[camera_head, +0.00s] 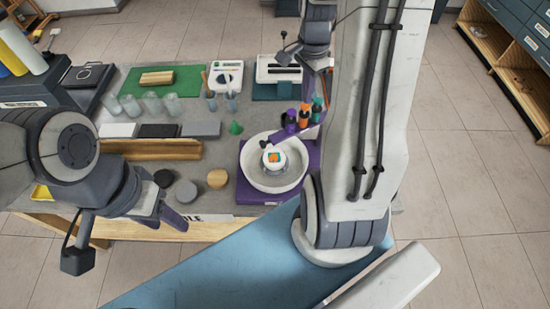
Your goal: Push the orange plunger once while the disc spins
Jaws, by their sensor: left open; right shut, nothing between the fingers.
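The orange plunger (304,116) stands upright between a purple plunger (290,122) and a green plunger (317,106) on a purple arm reaching over a white round basin (253,178). In the basin sits a small white disc (273,158) with an orange and green patch; one still picture cannot show whether it spins. My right gripper (323,88) is shut and empty, above and behind the plungers, partly hidden by my own arm; I cannot tell whether it touches one. My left gripper (132,226) is open and empty at the table's front left, away from the basin.
Clear glasses (152,105), a green mat (188,80) and a white device (226,77) stand behind. My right arm blocks the view right of the basin.

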